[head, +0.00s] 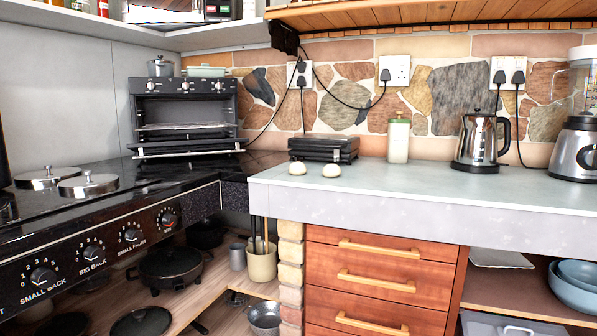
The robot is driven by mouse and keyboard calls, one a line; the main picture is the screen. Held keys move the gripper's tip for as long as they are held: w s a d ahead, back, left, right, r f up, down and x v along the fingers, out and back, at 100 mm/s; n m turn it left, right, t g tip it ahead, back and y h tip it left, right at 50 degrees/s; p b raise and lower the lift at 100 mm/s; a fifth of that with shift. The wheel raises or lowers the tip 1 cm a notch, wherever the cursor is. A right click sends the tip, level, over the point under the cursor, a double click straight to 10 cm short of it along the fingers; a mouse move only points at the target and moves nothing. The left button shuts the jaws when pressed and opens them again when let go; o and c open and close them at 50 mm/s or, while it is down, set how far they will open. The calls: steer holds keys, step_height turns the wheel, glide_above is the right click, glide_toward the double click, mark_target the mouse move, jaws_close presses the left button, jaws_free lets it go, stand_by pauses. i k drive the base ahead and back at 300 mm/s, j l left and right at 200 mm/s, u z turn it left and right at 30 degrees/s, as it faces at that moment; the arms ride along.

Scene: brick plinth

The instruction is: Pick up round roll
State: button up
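Two small pale round rolls lie side by side on the light grey counter (420,190), near its left end. The left roll (298,168) and the right roll (331,171) are a little apart, in front of a black flat appliance (324,147). My gripper does not show in the head view.
A black stove (110,205) with pot lids adjoins on the left. The counter's front middle is clear. Drawers with handles (376,281) are below.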

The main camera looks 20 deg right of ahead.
mark_target(296, 169)
steer(key=i+j, duration=0.2)
steer(key=i, duration=0.2)
steer(key=i+j, duration=0.2)
steer(key=i, duration=0.2)
steer(key=i+z, duration=0.1)
steer(key=z, duration=0.3)
steer(key=i+j+z, duration=0.1)
steer(key=z, duration=0.25)
steer(key=i+j+z, duration=0.1)
steer(key=z, duration=0.3)
steer(key=j+z, duration=0.35)
steer(key=i+l, duration=0.05)
steer(key=l, duration=0.05)
